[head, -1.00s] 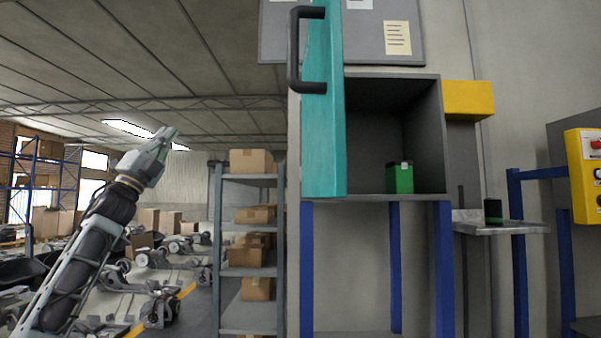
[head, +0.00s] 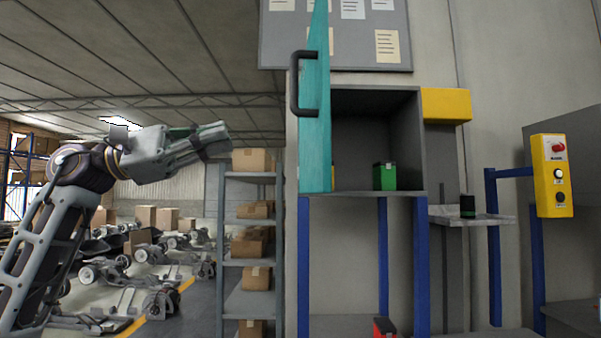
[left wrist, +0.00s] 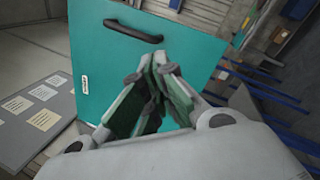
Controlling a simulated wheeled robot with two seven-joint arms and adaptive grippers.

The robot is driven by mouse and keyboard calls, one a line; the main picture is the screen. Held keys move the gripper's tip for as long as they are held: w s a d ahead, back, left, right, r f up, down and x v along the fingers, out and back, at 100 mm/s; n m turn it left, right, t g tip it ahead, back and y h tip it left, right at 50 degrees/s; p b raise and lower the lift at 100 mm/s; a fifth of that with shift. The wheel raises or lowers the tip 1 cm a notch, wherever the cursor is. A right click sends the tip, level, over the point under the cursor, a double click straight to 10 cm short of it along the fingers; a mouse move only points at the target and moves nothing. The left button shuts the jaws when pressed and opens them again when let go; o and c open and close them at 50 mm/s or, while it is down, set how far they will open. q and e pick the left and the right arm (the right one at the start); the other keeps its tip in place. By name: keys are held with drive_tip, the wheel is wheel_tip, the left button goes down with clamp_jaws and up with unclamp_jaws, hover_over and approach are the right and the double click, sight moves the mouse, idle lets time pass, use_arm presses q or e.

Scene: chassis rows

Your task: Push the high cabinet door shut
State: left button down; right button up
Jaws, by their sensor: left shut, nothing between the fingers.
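The high cabinet (head: 405,140) is a grey open box on blue legs. Its teal door (head: 317,130) stands open, seen nearly edge-on, with a black bar handle (head: 294,85) on its left side. My left gripper (head: 222,134) is shut and empty, left of the door and pointing right toward it, apart from it in the head view. In the left wrist view the shut fingers (left wrist: 155,85) point at the broad face of the teal door (left wrist: 110,65), and the handle (left wrist: 133,30) lies beyond them near one edge. My right gripper is not in view.
A green box (head: 384,177) stands inside the cabinet. A grey shelf rack with cartons (head: 252,160) stands left of the cabinet. A yellow control box (head: 552,175) and a small ledge (head: 470,216) are at the right. A notice board (head: 350,50) hangs behind the door.

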sight(318, 174)
use_arm(q)
drive_tip(key=f+m+y, duration=0.1)
drive_tip(key=f+m, duration=0.1)
drive_tip(key=f+m+y, duration=0.1)
drive_tip(key=m, duration=0.1)
drive_tip(key=f+m+y, duration=0.1)
drive_tip(key=f+m, duration=0.1)
drive_tip(key=shift+w+d+f+m, duration=0.1)
drive_tip(key=shift+d+f+m, duration=0.25)
drive_tip(key=shift+d+m, duration=0.05)
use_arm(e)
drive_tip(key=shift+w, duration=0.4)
use_arm(q)
drive_tip(key=shift+d, duration=0.1)
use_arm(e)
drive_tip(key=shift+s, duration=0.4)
